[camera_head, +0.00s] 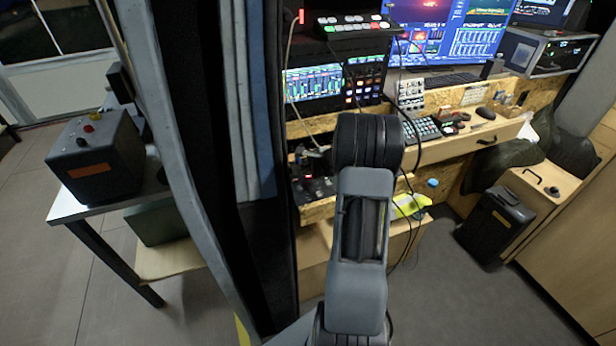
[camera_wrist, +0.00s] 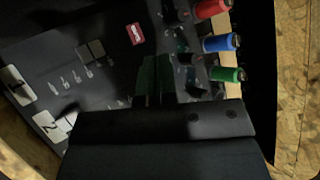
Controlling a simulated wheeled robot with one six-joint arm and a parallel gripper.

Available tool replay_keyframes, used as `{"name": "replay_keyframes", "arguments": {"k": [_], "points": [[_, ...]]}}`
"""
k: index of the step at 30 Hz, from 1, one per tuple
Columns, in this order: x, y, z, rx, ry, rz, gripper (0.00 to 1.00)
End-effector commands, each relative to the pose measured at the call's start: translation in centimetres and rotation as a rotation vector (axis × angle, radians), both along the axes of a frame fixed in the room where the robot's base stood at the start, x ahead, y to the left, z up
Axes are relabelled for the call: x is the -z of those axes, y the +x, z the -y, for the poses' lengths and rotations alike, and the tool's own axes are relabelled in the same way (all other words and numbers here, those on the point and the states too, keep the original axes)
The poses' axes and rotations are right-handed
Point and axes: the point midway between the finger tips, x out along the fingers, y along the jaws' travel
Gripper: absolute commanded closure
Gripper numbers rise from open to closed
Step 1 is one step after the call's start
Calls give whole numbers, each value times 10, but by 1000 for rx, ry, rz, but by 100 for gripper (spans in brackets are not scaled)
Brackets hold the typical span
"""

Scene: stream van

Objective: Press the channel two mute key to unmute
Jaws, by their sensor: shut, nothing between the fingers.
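In the wrist view a dark mixer panel (camera_wrist: 62,38) lies tilted, close in front of my gripper (camera_wrist: 156,75). The gripper's narrow fingers are shut, empty and in shadow over the panel. A white tile marked 2 (camera_wrist: 50,126) is at the lower left, apart from the fingers. I cannot tell which control is the channel two mute key, or whether the fingertips touch anything. In the head view a dark mixer (camera_head: 318,190) sits on the low wooden shelf, left of my arm, which hides my gripper.
Red (camera_wrist: 208,8), blue (camera_wrist: 220,43) and green (camera_wrist: 228,74) plugs stand up along the panel's right side. Wooden board (camera_wrist: 291,85) lies beyond it. In the head view cables hang near my arm, and a dark curtain (camera_head: 200,150) stands left of the shelf.

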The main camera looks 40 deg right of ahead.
Motion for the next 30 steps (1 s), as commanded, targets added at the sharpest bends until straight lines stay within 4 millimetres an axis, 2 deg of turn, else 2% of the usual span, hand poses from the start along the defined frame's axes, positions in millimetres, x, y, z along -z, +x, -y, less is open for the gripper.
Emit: {"name": "replay_keyframes", "arguments": {"k": [14,30], "points": [[4,0,0,0,0,0,100],[-10,0,0,0,0,0,100]]}}
